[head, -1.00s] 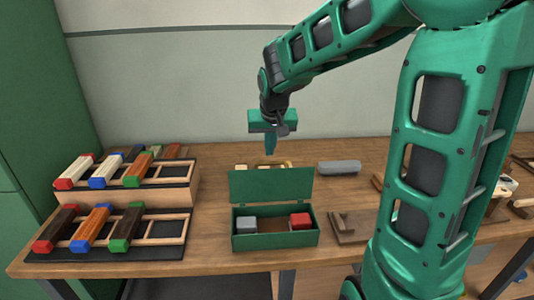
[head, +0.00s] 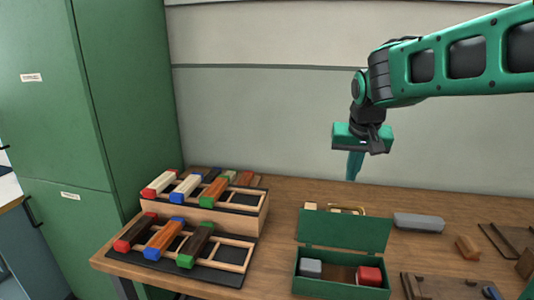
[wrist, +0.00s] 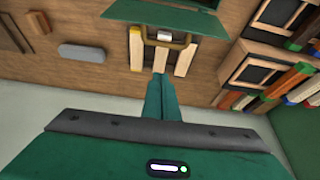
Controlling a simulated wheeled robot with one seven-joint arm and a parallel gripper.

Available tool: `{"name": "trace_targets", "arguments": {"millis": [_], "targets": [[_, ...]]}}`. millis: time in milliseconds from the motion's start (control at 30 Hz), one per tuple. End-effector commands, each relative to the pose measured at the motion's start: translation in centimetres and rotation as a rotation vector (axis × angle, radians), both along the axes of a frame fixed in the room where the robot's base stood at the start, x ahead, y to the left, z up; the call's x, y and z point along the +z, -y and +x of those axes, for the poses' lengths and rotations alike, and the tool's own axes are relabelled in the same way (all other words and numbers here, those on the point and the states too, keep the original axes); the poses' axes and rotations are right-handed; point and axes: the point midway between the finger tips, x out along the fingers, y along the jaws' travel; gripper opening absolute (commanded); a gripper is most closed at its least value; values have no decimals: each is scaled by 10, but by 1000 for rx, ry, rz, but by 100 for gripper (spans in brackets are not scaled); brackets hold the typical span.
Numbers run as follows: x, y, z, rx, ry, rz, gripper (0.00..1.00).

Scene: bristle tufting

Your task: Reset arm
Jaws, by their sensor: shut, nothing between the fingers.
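My gripper (head: 354,166) hangs from my green arm above the back of the workbench, fingers pointing down. Its fingers are together and hold nothing. In the wrist view the shut fingers (wrist: 160,98) point toward a small stand with pale wooden bars (wrist: 160,54) and a brass-coloured handle. My gripper is clear of the bench and of everything on it.
An open green box (head: 343,284) holds a grey block and a red block. Two racks (head: 215,262) of colour-ended bars stand left of it. A grey rounded block (head: 418,222) lies to its right. A green cabinet (head: 95,100) stands at the far left.

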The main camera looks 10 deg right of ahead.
Motion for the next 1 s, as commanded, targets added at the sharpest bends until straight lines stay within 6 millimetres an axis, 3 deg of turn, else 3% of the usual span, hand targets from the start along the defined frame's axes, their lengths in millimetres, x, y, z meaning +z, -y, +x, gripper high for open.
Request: {"name": "trace_targets", "arguments": {"millis": [67, 167, 400, 500, 600, 767, 1000], "targets": [[-4, 8, -12, -13, -16, -3, 0], [-16, 28, -46, -43, -62, -5, 0], [-65, 72, -178, -134, -233, 56, 0], [-86, 76, -227, -157, -293, 105, 0], [-102, 75, -263, -168, -338, 153, 0], [-115, 72, -291, -173, -371, 196, 0], [-117, 71, -294, -174, -375, 200, 0]]}}
